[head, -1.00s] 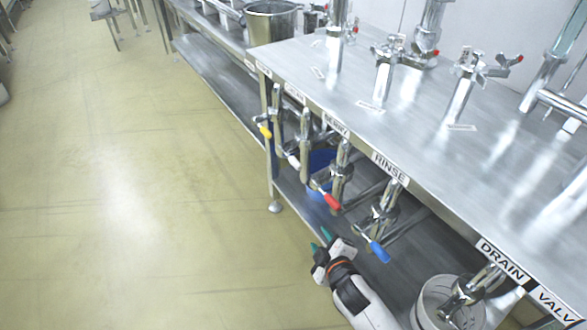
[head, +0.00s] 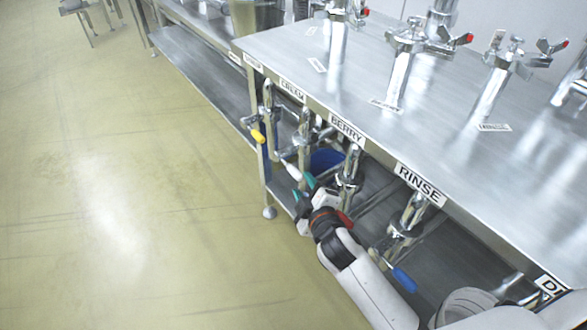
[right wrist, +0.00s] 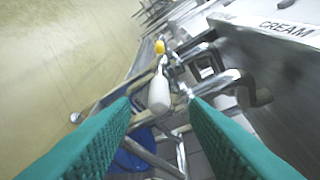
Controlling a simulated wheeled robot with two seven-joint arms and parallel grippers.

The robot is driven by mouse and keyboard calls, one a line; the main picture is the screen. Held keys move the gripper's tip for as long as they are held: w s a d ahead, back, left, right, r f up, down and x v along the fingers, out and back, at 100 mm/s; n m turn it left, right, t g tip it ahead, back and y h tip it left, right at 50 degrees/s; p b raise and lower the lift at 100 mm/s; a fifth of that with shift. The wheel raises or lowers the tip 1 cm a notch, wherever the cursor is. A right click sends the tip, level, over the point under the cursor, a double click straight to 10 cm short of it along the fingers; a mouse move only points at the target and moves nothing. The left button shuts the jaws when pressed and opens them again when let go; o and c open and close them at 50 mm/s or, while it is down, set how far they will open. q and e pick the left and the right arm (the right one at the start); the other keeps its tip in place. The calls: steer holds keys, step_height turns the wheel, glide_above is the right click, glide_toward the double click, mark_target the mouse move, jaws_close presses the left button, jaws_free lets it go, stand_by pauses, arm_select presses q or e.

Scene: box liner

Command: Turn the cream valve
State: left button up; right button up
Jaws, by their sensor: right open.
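The cream valve has a white handle (head: 292,170) on a metal pipe under the table edge, below the CREAM label (head: 292,91). In the right wrist view the white handle (right wrist: 159,92) appears between my two teal fingers, with the CREAM label (right wrist: 288,28) at the upper right. My right gripper (head: 304,190) is open, just below and right of the white handle in the head view. I cannot tell whether the fingers touch it. My left gripper is not in view.
The yellow-handled valve (head: 258,136) is left of the cream valve. The red handle (head: 345,220) of the berry valve is partly behind my right arm. The blue rinse handle (head: 403,279) lies further right. A blue bucket (head: 326,160) stands behind the pipes. Open floor lies left.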

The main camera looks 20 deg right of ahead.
mark_target(294, 170)
steer(key=b+x, duration=0.1)
steer(key=x, duration=0.5)
steer(key=shift+w+f, duration=0.2)
steer(key=shift+w, duration=0.1)
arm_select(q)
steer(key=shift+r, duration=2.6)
arm_select(e)
steer(key=shift+x, duration=0.8)
jaws_close()
